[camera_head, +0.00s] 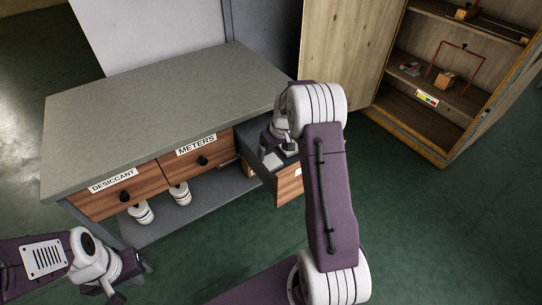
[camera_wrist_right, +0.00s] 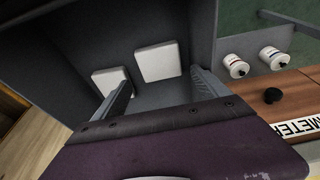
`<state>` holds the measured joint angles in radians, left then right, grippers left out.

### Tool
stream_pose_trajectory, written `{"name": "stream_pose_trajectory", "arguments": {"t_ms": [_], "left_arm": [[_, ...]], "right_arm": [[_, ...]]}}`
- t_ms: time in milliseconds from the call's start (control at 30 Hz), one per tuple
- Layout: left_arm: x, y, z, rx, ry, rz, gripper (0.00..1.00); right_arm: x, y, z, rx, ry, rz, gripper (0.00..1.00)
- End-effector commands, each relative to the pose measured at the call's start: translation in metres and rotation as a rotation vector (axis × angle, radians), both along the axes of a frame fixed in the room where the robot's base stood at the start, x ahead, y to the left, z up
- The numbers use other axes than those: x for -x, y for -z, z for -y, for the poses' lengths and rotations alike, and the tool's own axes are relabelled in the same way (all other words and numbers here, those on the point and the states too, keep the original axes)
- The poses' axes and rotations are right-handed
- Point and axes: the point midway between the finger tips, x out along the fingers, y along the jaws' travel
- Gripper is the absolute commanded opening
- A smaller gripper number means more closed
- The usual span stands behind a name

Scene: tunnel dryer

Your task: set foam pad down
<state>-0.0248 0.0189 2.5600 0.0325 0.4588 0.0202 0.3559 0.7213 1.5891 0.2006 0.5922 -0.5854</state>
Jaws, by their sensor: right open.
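Two white square pads lie flat on the grey floor of the open drawer: one pad (camera_wrist_right: 157,62) and a second pad (camera_wrist_right: 110,79) beside it to the left in the right wrist view. I cannot tell which is the task's foam pad. A pad (camera_head: 289,149) also shows in the head view, partly hidden by my wrist. The open drawer (camera_head: 290,186) has a wooden front. My right gripper (camera_wrist_right: 161,79) is open over the drawer, its fingers apart with nothing visibly held between them. My left gripper (camera_head: 130,277) is at the lower left, away from the drawer; its jaws are unclear.
A grey-topped bench (camera_head: 165,110) has closed DESICCANT (camera_head: 118,195) and METERS (camera_head: 200,158) drawers. White jars (camera_head: 180,194) stand on its lower shelf (camera_head: 205,205). An open wooden cabinet (camera_head: 445,100) stands at right. The green floor between is clear.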

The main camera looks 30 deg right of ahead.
Motion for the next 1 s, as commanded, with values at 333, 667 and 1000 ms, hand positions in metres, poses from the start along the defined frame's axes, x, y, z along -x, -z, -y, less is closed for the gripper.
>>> {"name": "stream_pose_trajectory", "arguments": {"t_ms": [333,667,1000], "left_arm": [[0.000,-0.012,0.000,0.000,0.000,0.000,0.00],[0.000,-0.011,0.000,0.000,0.000,0.000,0.00],[0.000,-0.011,0.000,0.000,0.000,0.000,0.00]], "right_arm": [[0.013,-0.046,0.001,0.000,-0.001,-0.001,0.85],[0.013,-0.046,0.001,0.000,0.000,-0.001,0.85],[-0.001,-0.080,-0.039,0.021,-0.090,0.060,0.85]]}}
